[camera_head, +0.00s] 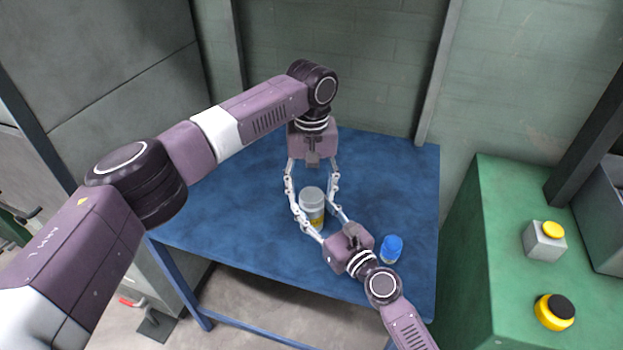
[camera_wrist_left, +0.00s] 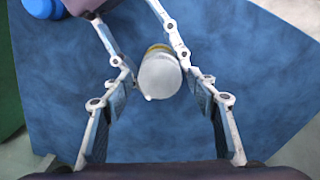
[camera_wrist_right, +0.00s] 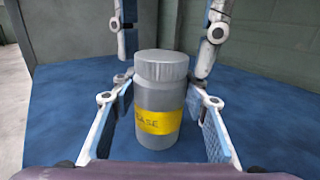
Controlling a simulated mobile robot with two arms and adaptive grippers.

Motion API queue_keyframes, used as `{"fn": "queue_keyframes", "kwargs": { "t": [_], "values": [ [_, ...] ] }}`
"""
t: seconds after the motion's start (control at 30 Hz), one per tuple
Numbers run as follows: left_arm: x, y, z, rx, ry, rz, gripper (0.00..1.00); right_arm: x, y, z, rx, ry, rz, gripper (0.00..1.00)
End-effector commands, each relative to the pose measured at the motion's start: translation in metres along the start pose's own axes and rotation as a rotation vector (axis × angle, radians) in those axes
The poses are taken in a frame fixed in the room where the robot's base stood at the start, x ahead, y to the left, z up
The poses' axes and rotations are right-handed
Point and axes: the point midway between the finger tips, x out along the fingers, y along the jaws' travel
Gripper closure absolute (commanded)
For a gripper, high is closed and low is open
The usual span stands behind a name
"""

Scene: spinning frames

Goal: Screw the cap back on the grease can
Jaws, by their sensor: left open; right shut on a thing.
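The grease can (camera_wrist_right: 158,100) is a grey cylinder with a yellow label, upright on the blue table in the right wrist view. A grey ribbed cap (camera_wrist_right: 161,66) sits on its top; whether it is tight I cannot tell. The can also shows in the head view (camera_head: 318,222). My right gripper (camera_wrist_right: 160,112) is shut on the can body from the front. My left gripper (camera_head: 312,198) comes in from the back, open, its fingers on either side of the can's top. In the left wrist view the cap (camera_wrist_left: 159,77) lies between and beyond its pads, apart from them.
A small jar with a blue lid (camera_head: 392,245) stands on the blue table (camera_head: 235,215), right of my right gripper. A green bench (camera_head: 480,250) on the right carries a grey box with a yellow button (camera_head: 545,240) and a yellow-and-black knob (camera_head: 555,311). The table's left side is clear.

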Motion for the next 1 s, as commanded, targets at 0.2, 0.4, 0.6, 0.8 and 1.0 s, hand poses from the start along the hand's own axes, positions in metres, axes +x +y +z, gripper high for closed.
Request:
{"fn": "queue_keyframes", "kwargs": {
  "t": [0.2,0.4,0.6,0.8,1.0],
  "values": [
    [0.0035,-0.0001,-0.0002,0.0,0.001,0.0,0.46,0.0001,0.0,0.0,0.0,0.0,0.0,1.0],
    [0.0033,-0.0001,-0.0001,0.0,0.0,0.0,0.55,0.0001,0.0,0.0,0.0,0.0,0.0,1.0],
    [0.0031,-0.0001,-0.0001,0.0,0.0,0.0,0.77,0.0001,0.0,0.0,0.0,0.0,0.0,1.0],
    [0.0031,0.0,0.0,0.008,0.0,0.0,0.9,0.0001,0.0,0.0,0.0,0.0,0.0,1.0],
    [0.0041,0.0007,0.0006,0.221,-0.001,0.002,0.9,0.0,-0.0001,0.0001,0.0,0.0,0.0,1.0]
  ]
}}
